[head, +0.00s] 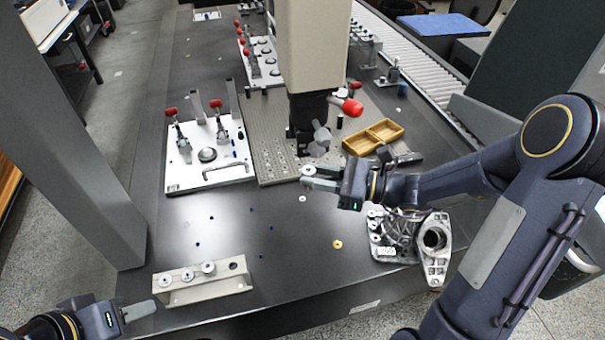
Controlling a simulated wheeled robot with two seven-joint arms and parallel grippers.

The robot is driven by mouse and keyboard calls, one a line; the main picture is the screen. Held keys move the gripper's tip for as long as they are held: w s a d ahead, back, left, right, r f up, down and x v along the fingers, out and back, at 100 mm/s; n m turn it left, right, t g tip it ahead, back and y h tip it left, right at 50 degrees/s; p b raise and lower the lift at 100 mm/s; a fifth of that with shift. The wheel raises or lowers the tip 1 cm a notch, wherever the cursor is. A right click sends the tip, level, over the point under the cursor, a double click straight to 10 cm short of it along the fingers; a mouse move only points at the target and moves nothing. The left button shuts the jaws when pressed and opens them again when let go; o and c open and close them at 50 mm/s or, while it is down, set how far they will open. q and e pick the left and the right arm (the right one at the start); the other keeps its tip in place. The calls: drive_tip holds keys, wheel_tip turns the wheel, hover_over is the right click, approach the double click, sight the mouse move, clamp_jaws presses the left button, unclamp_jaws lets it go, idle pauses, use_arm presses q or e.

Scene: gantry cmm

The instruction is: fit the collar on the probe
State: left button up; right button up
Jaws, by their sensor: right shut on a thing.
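The grey gantry column (313,45) hangs over the table with a black head (309,112) at its lower end. A silver probe part (320,138) shows below and right of this head. My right gripper (314,176) reaches in from the right, just below the probe. It is shut on a small pale ring, which looks like the collar (308,170). The collar appears apart from the probe, though the depth between them is hard to judge. My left gripper (138,311) is low at the left, near the table's front edge; its finger gap does not show.
A beige stand (203,293) with several pale rings is at the front left. A white fixture plate (182,182) with red-tipped clamps is behind it. A wooden tray (386,128) and metal castings (434,270) are right. Tiny loose parts dot the open tabletop.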

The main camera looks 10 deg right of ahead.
drive_tip(key=shift+r, duration=0.1)
drive_tip(key=shift+r+p, duration=1.75)
drive_tip(key=shift+r, duration=0.25)
drive_tip(key=shift+r, duration=0.3)
drive_tip(key=o, duration=1.1)
drive_tip(key=shift+c, duration=0.2)
drive_tip(key=v, duration=0.7)
drive_tip(key=shift+s+d+b, duration=0.25)
drive_tip(key=shift+d+b, duration=0.05)
drive_tip(key=shift+b, duration=0.05)
drive_tip(key=shift+a, duration=0.1)
